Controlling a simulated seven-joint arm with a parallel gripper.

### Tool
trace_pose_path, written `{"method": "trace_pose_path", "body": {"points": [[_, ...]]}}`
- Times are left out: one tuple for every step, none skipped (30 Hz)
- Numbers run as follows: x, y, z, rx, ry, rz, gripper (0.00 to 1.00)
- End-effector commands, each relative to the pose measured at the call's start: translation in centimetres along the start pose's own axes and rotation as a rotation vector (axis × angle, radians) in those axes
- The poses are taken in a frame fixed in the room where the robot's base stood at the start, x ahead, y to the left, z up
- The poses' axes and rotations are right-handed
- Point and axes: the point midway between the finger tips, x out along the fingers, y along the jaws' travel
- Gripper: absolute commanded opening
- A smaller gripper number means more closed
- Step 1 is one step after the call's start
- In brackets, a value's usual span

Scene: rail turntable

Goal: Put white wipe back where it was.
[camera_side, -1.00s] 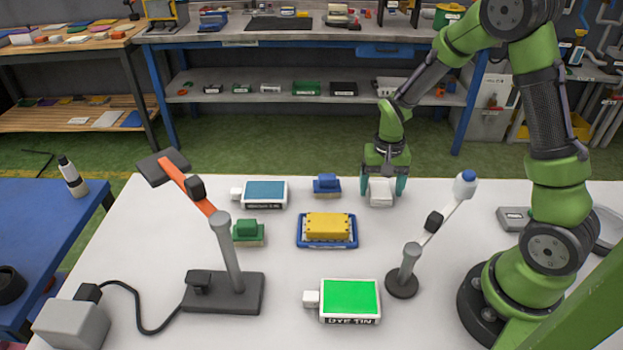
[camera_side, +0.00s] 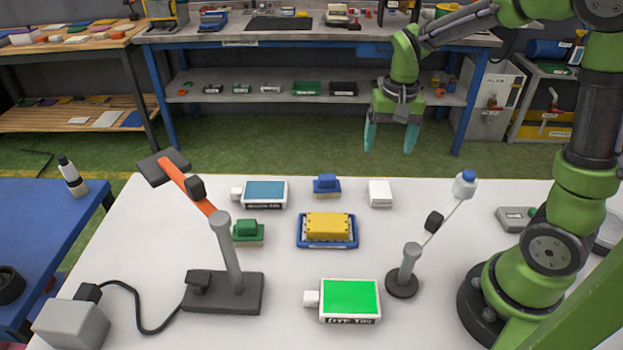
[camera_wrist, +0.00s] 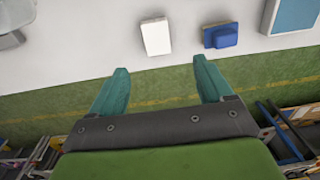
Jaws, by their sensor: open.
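The white wipe (camera_side: 380,193) is a small white block lying flat on the white table, right of the blue block and near the far edge. It also shows in the wrist view (camera_wrist: 156,37), just beyond my fingertips. My gripper (camera_side: 391,148) is open and empty, raised above and behind the wipe, past the far table edge in the side view. In the wrist view its teal fingers (camera_wrist: 164,77) are spread wide with nothing between them.
A blue block (camera_side: 327,186), a blue-topped tin (camera_side: 264,194), a green block (camera_side: 247,232) and a yellow block on a blue tray (camera_side: 300,243) lie nearby. A green-topped dye tin (camera_side: 350,300) is in front. A lamp-like stand (camera_side: 225,255) and a smaller stand (camera_side: 408,258) rise up.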

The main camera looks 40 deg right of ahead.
Motion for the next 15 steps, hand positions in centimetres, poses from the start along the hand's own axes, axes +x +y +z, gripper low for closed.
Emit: {"method": "trace_pose_path", "body": {"points": [[-1.2,-0.3,0.9,-0.022,0.022,-0.039,0.80],[-2.0,-0.5,1.5,-0.040,0.037,-0.063,0.80],[-3.1,-0.7,2.5,-0.067,0.062,-0.101,0.80],[-3.9,-0.9,3.4,-0.088,0.081,-0.131,0.80],[-4.7,-1.0,4.3,-0.113,0.103,-0.161,0.80],[-5.8,-1.1,5.5,-0.145,0.133,-0.201,0.80],[-6.5,-1.2,6.4,-0.170,0.158,-0.230,0.80],[-7.1,-1.2,7.4,-0.194,0.181,-0.257,0.80],[-7.8,-1.1,8.6,-0.224,0.213,-0.291,0.80],[-8.3,-1.1,9.4,-0.247,0.237,-0.313,0.80],[-8.7,-1.0,10.2,-0.268,0.260,-0.335,0.80],[-9.2,-0.9,11.1,-0.293,0.290,-0.360,0.80],[-9.4,-0.8,11.8,-0.311,0.309,-0.376,0.80],[-9.6,-0.8,12.4,-0.326,0.328,-0.391,0.80],[-9.9,-0.7,13.0,-0.345,0.352,-0.408,0.80]]}}
